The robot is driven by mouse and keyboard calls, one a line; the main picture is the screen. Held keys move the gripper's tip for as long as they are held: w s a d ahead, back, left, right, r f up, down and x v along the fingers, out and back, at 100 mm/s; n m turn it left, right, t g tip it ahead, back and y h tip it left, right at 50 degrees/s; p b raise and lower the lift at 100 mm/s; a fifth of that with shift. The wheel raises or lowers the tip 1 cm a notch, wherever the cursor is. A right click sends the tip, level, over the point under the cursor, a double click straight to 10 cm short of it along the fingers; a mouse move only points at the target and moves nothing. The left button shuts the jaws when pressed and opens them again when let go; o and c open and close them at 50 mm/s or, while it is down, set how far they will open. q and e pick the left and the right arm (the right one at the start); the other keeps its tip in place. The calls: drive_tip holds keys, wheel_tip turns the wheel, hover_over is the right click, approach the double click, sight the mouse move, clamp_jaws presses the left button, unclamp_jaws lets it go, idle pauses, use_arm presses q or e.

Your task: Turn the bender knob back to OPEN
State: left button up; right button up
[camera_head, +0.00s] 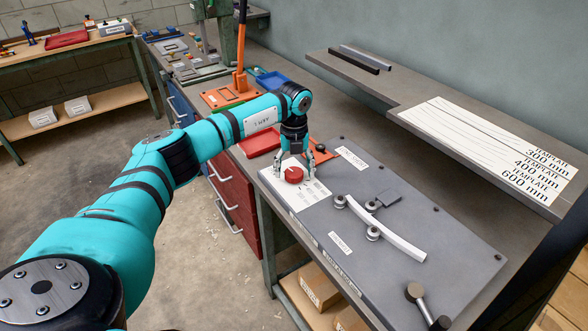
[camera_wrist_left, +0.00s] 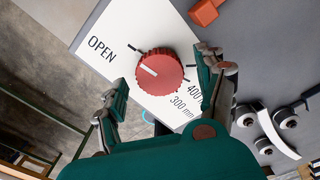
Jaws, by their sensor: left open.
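The red bender knob (camera_head: 294,174) sits on a white dial plate (camera_head: 313,192) at the near left corner of the grey bender board. In the left wrist view the knob (camera_wrist_left: 160,72) has a white pointer line aimed to the upper left, toward the side of the OPEN label (camera_wrist_left: 101,48); I cannot tell whether it lines up exactly with the OPEN tick. The 300 and 400 marks lie on the knob's other side. My left gripper (camera_head: 295,163) is open above the knob, one finger on each side, with gaps to it in the wrist view. My right gripper is out of view.
The bender board (camera_head: 440,232) carries a curved pale bar (camera_head: 402,243) among rollers, right of the knob. A lever with dark ends (camera_head: 418,300) stands at its near edge. A shelf with template sheets (camera_head: 490,150) overhangs the back. A red tray (camera_head: 259,141) lies left of the plate.

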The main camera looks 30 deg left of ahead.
sight(294, 172)
use_arm(q)
wheel_tip(294, 172, up, 12)
drive_tip(key=shift+f, duration=0.25)
idle(0.6)
